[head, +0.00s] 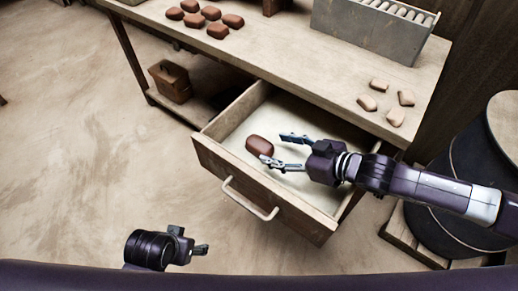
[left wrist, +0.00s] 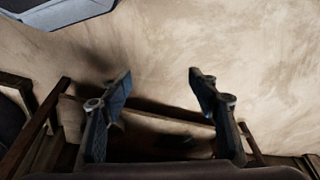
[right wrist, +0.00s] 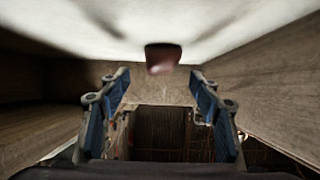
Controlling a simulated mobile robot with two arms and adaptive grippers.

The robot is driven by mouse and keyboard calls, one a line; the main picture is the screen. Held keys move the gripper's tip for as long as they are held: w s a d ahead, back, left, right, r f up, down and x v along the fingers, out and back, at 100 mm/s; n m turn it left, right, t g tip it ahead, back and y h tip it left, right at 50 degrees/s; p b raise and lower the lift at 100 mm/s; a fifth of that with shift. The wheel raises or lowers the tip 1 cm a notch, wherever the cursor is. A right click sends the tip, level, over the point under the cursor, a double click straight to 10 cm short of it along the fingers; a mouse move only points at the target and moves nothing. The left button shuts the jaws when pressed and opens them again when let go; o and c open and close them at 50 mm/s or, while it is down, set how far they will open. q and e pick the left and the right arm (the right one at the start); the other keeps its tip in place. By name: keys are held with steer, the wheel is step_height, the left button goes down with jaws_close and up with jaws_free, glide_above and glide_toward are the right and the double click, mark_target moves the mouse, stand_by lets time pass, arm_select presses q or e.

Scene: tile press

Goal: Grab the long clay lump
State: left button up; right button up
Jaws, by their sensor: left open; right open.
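A reddish-brown clay lump (head: 259,145) lies on the pale floor of the open drawer (head: 236,127), near its left side. My right gripper (head: 278,151) is open and inside the drawer area, its fingertips pointing left at the lump, which sits just beyond them. In the right wrist view the lump (right wrist: 162,58) shows ahead of and between the two open fingers (right wrist: 163,85), apart from them. My left gripper (head: 202,249) is low at the front, away from the drawer; in the left wrist view its fingers (left wrist: 160,85) are apart with nothing between them.
Several brown clay lumps (head: 205,18) lie on the workbench (head: 290,50) at the back left. Several pale pieces (head: 380,84) and a grey box (head: 372,27) are on its right. A drawer handle (head: 248,200) juts forward. A dark drum (head: 450,185) stands at right. The floor at left is clear.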

mark_target(261, 144)
steer(key=x, duration=0.2)
steer(key=shift+w+a+b, duration=0.1)
steer(key=shift+a+b, duration=0.1)
steer(key=shift+b, duration=0.1)
steer(key=shift+b+x, duration=0.65)
steer(key=shift+x, duration=1.6)
arm_select(q)
steer(key=v, duration=0.6)
steer(key=shift+w, duration=0.2)
steer(key=shift+a+r, duration=0.1)
steer(key=shift+r, duration=0.05)
arm_select(e)
steer(key=shift+r, duration=0.1)
steer(key=c, duration=1.5)
steer(key=shift+c, duration=0.2)
steer(key=shift+r, duration=0.15)
